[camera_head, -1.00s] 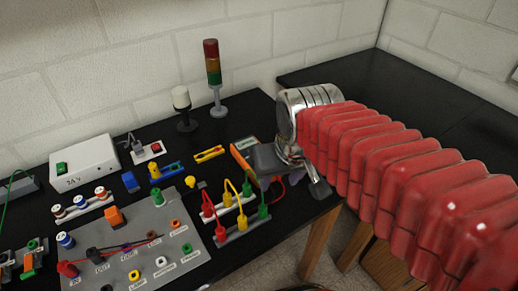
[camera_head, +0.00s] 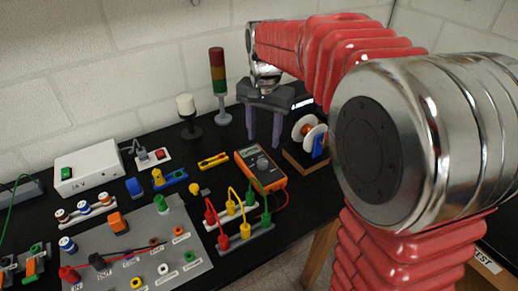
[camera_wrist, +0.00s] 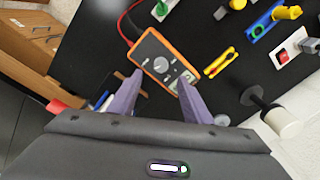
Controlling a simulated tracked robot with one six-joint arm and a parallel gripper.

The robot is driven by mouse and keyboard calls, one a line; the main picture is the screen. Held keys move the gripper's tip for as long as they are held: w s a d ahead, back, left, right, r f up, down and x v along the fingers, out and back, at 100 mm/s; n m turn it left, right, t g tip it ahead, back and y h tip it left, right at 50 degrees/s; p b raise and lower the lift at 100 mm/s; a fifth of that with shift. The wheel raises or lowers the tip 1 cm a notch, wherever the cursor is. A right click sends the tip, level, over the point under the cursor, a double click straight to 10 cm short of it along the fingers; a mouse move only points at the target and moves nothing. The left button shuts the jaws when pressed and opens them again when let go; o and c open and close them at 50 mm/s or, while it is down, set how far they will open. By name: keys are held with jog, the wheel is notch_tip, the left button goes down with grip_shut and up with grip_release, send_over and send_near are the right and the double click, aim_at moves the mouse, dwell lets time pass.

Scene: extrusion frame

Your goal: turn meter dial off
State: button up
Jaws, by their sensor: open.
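The meter is an orange-edged multimeter (camera_head: 261,168) lying on the black table in the head view, with a dark grey face and a round dial (camera_head: 262,162). In the wrist view the meter (camera_wrist: 148,41) lies beyond the fingertips, and its pale dial (camera_wrist: 160,64) shows in the middle of its face. My gripper (camera_head: 264,143) is open and empty, its two purple fingers pointing down above the table behind the meter. In the wrist view its fingertips (camera_wrist: 160,78) flank the near part of the meter, apart from the dial. I cannot read the dial's setting.
Red, yellow and green plug leads (camera_head: 238,216) stand close left of the meter. A signal tower (camera_head: 219,80) and a white-topped lamp (camera_head: 187,112) stand at the back. A wooden stand with white discs (camera_head: 306,140) is to the right.

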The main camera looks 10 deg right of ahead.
aim_at(262, 161)
jog(key=shift+w+r+m+g, duration=0.1)
jog(key=shift+w+r+m, duration=0.1)
jog(key=shift+r+m, duration=0.55)
jog(key=shift+w+r+m+g, duration=0.15)
jog(key=shift+r+m, duration=0.35)
jog(key=shift+m, duration=0.55)
jog(key=shift+w+r+m+g, duration=0.1)
jog(key=shift+w+r+m, duration=0.15)
jog(key=shift+r+m, duration=0.5)
jog(key=shift+f, duration=0.2)
notch_tip(262, 161, down, 14)
jog(key=shift+r, duration=0.1)
jog(key=shift+c, duration=0.7)
jog(key=c, duration=0.9)
